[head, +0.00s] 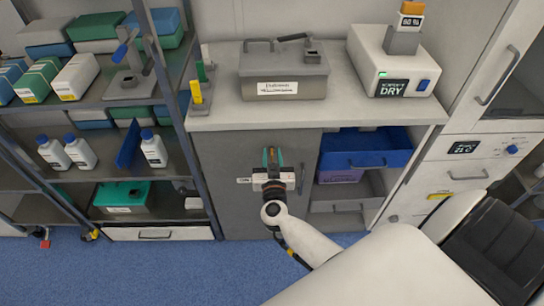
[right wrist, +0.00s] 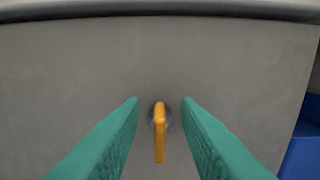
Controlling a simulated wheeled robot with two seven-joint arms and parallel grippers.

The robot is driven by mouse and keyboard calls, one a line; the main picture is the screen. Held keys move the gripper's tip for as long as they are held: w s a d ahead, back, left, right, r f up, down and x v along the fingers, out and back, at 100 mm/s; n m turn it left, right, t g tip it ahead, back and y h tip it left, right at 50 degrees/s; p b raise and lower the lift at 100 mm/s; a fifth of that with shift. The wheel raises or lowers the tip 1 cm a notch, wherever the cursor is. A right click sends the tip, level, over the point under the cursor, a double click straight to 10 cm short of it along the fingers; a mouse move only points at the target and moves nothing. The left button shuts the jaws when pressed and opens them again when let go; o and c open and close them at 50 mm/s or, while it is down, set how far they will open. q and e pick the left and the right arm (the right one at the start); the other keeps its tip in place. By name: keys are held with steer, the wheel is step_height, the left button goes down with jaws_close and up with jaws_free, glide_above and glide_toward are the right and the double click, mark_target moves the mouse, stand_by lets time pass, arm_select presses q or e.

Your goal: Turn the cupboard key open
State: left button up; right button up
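The orange key (right wrist: 159,132) sits in a dark round lock on the grey cupboard door (head: 222,180). In the right wrist view its flat grip stands upright, edge toward me. My right gripper (right wrist: 160,104) is open, with one teal finger on each side of the key and a gap on both sides. In the head view the right gripper (head: 271,157) is in front of the cupboard door and mostly hides the key. The door looks shut, with a dark vertical handle (head: 301,179) right of the gripper. My left gripper is not in view.
A blue drawer (head: 366,160) sticks out open right of the door. On the counter (head: 225,121) above stand a grey lidded box (head: 284,88) and a white device (head: 376,66). A shelf rack with bottles (head: 154,150) stands at left.

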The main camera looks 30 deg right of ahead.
steer(key=shift+c, duration=0.6)
jaws_close()
